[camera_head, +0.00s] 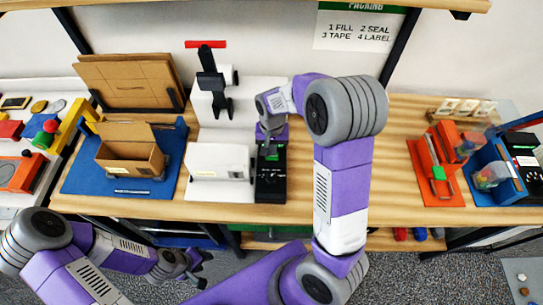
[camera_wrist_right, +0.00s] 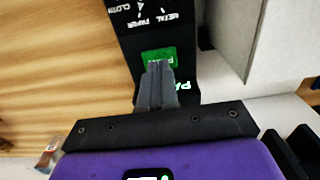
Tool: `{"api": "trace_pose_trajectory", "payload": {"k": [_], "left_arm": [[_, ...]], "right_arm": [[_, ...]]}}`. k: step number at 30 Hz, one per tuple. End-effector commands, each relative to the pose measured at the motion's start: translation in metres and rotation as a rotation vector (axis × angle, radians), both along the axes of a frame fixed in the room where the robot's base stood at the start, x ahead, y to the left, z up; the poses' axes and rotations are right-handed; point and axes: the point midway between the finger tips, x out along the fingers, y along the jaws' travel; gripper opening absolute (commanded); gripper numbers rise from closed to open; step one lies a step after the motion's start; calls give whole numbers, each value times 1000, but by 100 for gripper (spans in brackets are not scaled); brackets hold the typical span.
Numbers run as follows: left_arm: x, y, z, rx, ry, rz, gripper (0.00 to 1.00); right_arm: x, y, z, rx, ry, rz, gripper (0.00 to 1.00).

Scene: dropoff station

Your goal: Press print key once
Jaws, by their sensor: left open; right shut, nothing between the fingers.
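The black control panel (camera_head: 271,186) stands at the right side of a white box-shaped machine (camera_head: 216,160) on the wooden bench. In the right wrist view the panel (camera_wrist_right: 137,32) carries a green key (camera_wrist_right: 158,54), white lettering and a dial mark. My right gripper (camera_head: 268,145) is shut and empty over the panel's far end. In the wrist view its fingertips (camera_wrist_right: 160,66) overlap the green key and hide part of it; I cannot tell whether they touch it. The key's label is partly hidden. My left gripper (camera_head: 187,268) is open and empty, low in front of the bench.
An open cardboard box (camera_head: 130,155) stands on a blue mat (camera_head: 75,178) to the left, with flat cardboard (camera_head: 128,80) behind. A white stand with a red-handled press (camera_head: 207,70) rises behind the machine. Orange (camera_head: 432,178) and blue (camera_head: 497,178) holders stand at right. Bench between is clear.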

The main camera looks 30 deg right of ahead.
Motion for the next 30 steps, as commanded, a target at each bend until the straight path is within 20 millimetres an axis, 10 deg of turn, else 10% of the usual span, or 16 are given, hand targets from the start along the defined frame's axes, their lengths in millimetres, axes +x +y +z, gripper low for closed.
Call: {"api": "trace_pose_trajectory", "payload": {"k": [30], "left_arm": [[0,0,-10,0,0,0,43]], "right_arm": [[0,0,-14,0,0,0,0]]}}
